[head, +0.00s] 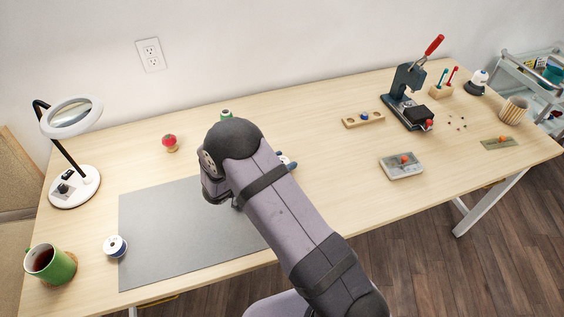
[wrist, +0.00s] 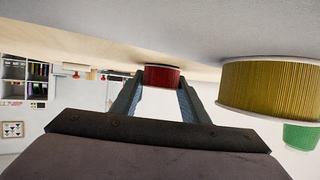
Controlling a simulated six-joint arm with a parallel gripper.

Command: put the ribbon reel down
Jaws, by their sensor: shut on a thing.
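In the wrist view, which looks upside down, my gripper (wrist: 160,86) is shut on a red ribbon reel (wrist: 162,77) with pale rims, held between the fingertips. The reel is close to the grey mat (wrist: 200,22); I cannot tell whether it touches. A larger gold reel (wrist: 270,84) stands to the right of the fingers, with a green reel (wrist: 302,135) beyond it. In the head view, my arm hides the held reel and most of my gripper over the grey cutting mat (head: 160,225).
A green mug (head: 50,265), magnifier lamp (head: 75,185) and red pincushion (head: 170,142) stand around the mat. A press (head: 404,95), wooden holder (head: 363,120) and grey tray (head: 401,168) are at right. The mat's left half is largely bare.

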